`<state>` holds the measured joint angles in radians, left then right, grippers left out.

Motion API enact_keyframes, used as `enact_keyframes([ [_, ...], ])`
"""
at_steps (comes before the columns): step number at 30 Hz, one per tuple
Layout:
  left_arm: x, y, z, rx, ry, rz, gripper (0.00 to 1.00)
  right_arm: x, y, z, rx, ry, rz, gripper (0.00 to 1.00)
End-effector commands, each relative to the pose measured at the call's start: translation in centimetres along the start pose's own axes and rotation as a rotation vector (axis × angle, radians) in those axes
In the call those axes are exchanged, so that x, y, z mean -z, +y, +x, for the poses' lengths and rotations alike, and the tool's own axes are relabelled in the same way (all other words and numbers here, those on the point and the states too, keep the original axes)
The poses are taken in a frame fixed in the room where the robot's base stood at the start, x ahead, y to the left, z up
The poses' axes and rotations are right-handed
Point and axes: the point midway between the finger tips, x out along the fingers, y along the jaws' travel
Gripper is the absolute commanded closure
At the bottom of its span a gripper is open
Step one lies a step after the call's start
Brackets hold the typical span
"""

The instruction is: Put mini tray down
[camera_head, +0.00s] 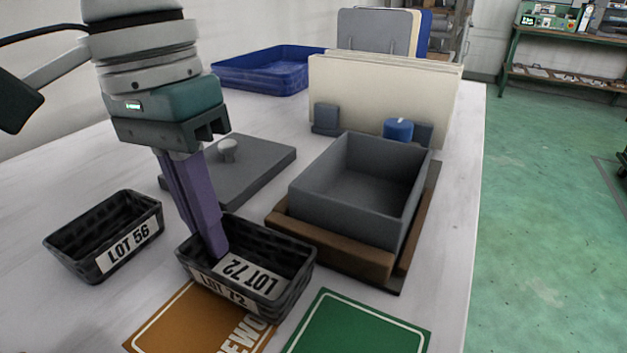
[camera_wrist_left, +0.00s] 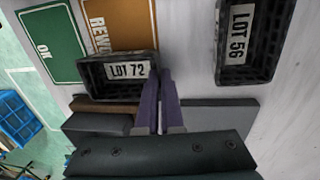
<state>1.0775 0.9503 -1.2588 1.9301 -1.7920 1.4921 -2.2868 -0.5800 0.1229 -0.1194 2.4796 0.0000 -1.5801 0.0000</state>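The black mini tray marked LOT 72 (camera_head: 298,272) is at the back end of the orange mat (camera_head: 178,318), with a white LOT 72 card inside. It also shows in the left wrist view (camera_wrist_left: 90,82), overlapping the end of the orange mat. My left gripper (camera_head: 218,250) points down at the tray's left side. In the left wrist view its purple fingers (camera_wrist_left: 160,76) are close together, one on each side of the tray's end wall, shut on it. I cannot tell whether the tray's base touches the surface. My right gripper is out of view.
A second black tray, LOT 56 (camera_head: 128,250), stands to the left. A green mat (camera_head: 358,328) lies at front right. A grey bin (camera_head: 345,215) in a brown frame (camera_head: 330,248) stands right of the tray. A grey knobbed plate (camera_head: 262,160) lies behind.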

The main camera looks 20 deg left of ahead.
Motion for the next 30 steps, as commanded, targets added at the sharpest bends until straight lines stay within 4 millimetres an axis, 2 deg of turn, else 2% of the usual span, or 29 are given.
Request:
enact_keyframes([
  [10,0.0,0.0,0.4,-0.001,0.001,0.001,1.0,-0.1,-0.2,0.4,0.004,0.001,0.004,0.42],
  [19,0.0,0.0,0.2,-0.001,0.001,0.001,0.66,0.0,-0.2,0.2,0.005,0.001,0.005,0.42],
  [26,0.0,0.0,0.1,-0.001,0.001,0.001,0.66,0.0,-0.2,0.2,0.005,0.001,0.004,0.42],
  [30,0.1,0.1,-0.9,-0.001,0.003,0.001,0.66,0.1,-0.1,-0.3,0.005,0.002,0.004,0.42],
])
